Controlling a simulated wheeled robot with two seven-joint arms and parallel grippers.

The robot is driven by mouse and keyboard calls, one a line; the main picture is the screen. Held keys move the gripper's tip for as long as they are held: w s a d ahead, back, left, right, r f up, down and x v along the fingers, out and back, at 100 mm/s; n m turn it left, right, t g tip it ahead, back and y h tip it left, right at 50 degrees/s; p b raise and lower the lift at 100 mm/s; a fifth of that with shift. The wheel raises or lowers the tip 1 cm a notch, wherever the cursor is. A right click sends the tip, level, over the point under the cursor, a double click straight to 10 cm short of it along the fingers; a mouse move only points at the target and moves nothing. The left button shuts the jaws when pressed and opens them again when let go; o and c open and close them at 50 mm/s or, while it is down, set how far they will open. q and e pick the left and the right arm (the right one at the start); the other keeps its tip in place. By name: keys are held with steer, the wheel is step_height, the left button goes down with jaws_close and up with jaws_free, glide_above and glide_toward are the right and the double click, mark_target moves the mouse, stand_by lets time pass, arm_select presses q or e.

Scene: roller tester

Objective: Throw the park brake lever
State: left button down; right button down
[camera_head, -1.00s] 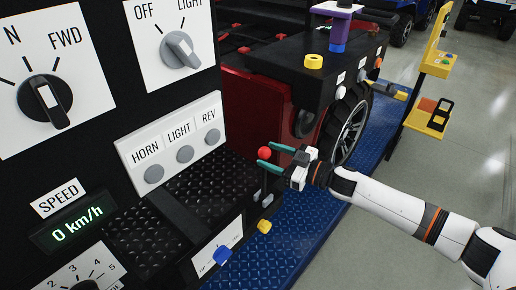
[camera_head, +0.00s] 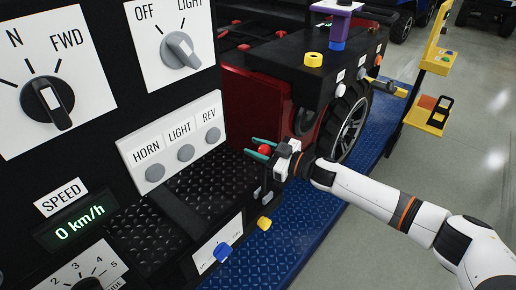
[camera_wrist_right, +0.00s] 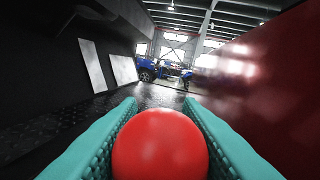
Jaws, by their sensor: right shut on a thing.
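The park brake lever's red ball knob (camera_head: 264,149) sits between the teal fingers of my right gripper (camera_head: 260,149) in the head view. Its dark stem runs down below the gripper beside the console and is partly hidden. In the right wrist view the red knob (camera_wrist_right: 160,145) fills the space between the two teal fingers, which are shut on it. My right arm reaches in from the lower right. My left gripper is in neither current view.
The black control console (camera_head: 130,200) with knobs and buttons stands at left. A red vehicle (camera_head: 240,105) with a black wheel stands behind the lever on a blue deck (camera_head: 280,255). A blue lever (camera_head: 223,252) and a yellow lever (camera_head: 264,223) are below. Grey floor is open at right.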

steer(key=w+d+f+m+b, duration=0.1)
steer(key=w+d+m, duration=0.3)
steer(key=shift+w+d+t+b, duration=0.4)
steer(key=shift+f, duration=0.1)
steer(key=c, duration=1)
jaws_free()
steer(key=shift+c, duration=0.2)
steer(key=b+v, duration=0.2)
steer(key=v, duration=1)
steer(key=shift+w+d+f, duration=0.1)
steer(key=shift+f, duration=0.1)
